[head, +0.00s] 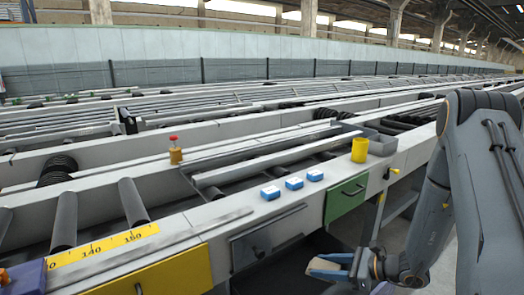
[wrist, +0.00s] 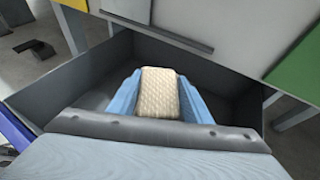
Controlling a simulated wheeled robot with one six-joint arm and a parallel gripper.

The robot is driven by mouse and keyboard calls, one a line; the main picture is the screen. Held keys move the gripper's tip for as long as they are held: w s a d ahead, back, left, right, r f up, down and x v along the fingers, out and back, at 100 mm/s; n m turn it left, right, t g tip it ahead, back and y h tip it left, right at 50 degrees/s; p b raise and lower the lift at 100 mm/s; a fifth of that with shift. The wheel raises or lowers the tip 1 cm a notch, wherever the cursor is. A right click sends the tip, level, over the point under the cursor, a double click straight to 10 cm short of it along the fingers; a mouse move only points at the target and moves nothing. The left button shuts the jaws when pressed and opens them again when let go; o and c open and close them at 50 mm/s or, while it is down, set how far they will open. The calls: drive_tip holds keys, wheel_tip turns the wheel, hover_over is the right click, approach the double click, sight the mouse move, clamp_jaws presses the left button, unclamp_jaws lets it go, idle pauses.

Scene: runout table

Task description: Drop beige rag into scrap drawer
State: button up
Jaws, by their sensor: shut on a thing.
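My gripper (wrist: 160,92) has blue fingers and is shut on the beige rag (wrist: 160,92), a quilted-looking pad held between them. In the head view my gripper (head: 330,266) is low at the front of the table, with the pale rag (head: 322,265) at its tip. In the wrist view the rag appears over an open dark grey drawer (wrist: 58,88), which I take for the scrap drawer. Its walls show on both sides of the fingers. My gripper hides part of its floor. How far the rag is above the floor, I cannot tell.
A yellow panel (head: 165,277) is left of the drawer and a closed green drawer (head: 346,197) is right. On the table edge stand blue boxes (head: 293,183), a yellow cup (head: 360,150), grey bins (head: 382,145) and a red-topped bottle (head: 175,152). Table legs (wrist: 72,30) show beside the drawer.

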drive_tip(key=o, duration=1.2)
drive_tip(key=shift+o, duration=0.2)
drive_tip(key=v, duration=0.8)
drive_tip(key=shift+a, duration=0.1)
